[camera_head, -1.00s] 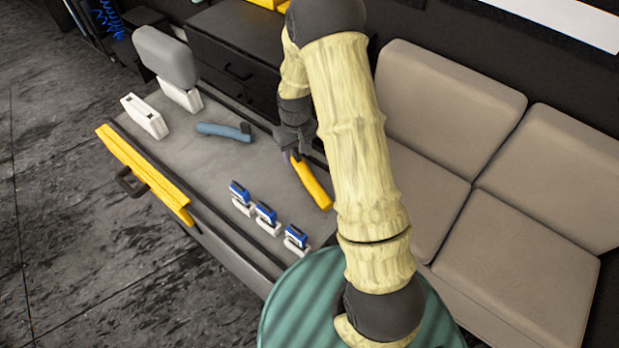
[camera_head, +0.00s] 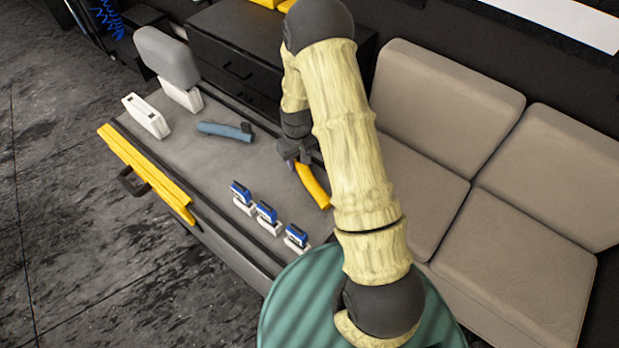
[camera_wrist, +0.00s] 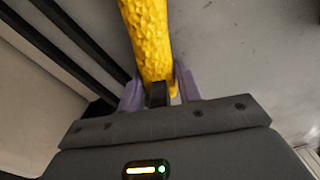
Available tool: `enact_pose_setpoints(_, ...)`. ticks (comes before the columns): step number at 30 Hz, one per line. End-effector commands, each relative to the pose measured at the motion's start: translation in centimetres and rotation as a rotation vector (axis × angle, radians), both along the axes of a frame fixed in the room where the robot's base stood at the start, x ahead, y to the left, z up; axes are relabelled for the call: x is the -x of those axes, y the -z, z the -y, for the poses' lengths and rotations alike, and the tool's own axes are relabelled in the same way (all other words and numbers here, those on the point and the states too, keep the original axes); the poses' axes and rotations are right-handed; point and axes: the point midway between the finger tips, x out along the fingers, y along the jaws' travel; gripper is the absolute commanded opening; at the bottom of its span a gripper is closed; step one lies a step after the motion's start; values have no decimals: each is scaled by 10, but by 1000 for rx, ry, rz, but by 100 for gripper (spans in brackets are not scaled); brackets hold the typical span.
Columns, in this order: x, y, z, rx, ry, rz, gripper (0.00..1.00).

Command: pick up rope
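My gripper (camera_head: 293,158) is low over that end. Its two purple fingers (camera_wrist: 160,88) stand on either side of the yellow thing, close to it. I cannot tell whether they press on it.
A blue tool (camera_head: 225,131) lies to the left on the worktop (camera_head: 200,165). Several blue-and-white items (camera_head: 267,213) stand in a row at its front. White blocks (camera_head: 146,115) are at the left. A yellow strip (camera_head: 145,172) runs along the left edge. A beige sofa (camera_head: 450,120) borders the right.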

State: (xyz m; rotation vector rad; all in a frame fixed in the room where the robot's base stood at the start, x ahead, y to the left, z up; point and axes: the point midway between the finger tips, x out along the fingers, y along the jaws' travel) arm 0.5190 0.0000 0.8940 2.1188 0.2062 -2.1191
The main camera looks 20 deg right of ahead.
Motion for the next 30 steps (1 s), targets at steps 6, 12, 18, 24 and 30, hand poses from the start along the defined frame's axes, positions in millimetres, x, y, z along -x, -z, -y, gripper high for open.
enact_pose_setpoints(6,0,0,0,0,0,0,5)
enact_pose_setpoints(12,0,-2,0,0,0,1,5)
enact_pose_setpoints(18,-1,-20,0,0,0,5,5)
enact_pose_setpoints(24,-1,-54,0,0,0,6,5)
enact_pose_setpoints(30,-1,-87,0,-1,0,4,5)
